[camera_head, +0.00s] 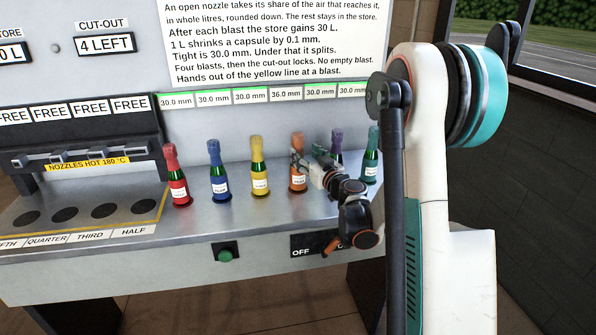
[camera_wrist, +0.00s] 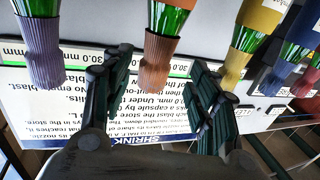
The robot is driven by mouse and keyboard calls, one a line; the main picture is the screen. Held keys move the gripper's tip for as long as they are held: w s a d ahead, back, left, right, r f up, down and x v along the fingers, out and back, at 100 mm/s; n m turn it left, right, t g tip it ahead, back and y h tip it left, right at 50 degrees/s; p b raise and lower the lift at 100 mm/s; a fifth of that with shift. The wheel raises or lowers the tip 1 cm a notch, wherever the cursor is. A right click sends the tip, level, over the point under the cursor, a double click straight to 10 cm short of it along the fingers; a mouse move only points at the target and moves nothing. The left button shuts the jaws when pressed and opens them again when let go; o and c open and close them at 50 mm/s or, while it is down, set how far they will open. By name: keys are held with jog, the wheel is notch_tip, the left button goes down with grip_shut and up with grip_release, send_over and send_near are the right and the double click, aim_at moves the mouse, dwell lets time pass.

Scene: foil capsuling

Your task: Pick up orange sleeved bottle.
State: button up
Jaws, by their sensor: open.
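The orange sleeved bottle (camera_head: 297,179) stands upright on the grey bench in the head view, between the yellow and purple sleeved bottles. My gripper (camera_head: 300,159) is at its upper right side and covers part of it. In the wrist view, which appears upside down, the orange sleeve (camera_wrist: 157,62) lies in the gap between the two fingers of my gripper (camera_wrist: 155,92). The fingers are spread, with a visible gap on each side of the sleeve.
Red (camera_head: 178,180), blue (camera_head: 218,176) and yellow (camera_head: 260,170) bottles stand to the left. Purple (camera_head: 336,148) and teal (camera_head: 371,158) bottles stand to the right, close to my arm. The nozzle bar (camera_head: 85,154) is at the left. A green button (camera_head: 225,256) is on the bench front.

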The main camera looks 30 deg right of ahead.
aim_at(300, 146)
jog(key=shift+w+d+r+b, duration=0.15)
jog(key=shift+w+b, duration=0.15)
jog(key=shift+w, duration=0.85)
jog(key=shift+w+r+b, duration=0.15)
jog(key=shift+w+b, duration=0.15)
jog(key=shift+w, duration=0.8)
jog(key=shift+w+d+r+b, duration=0.15)
jog(key=shift+w+b, duration=0.15)
jog(key=shift+w, duration=0.85)
grip_shut()
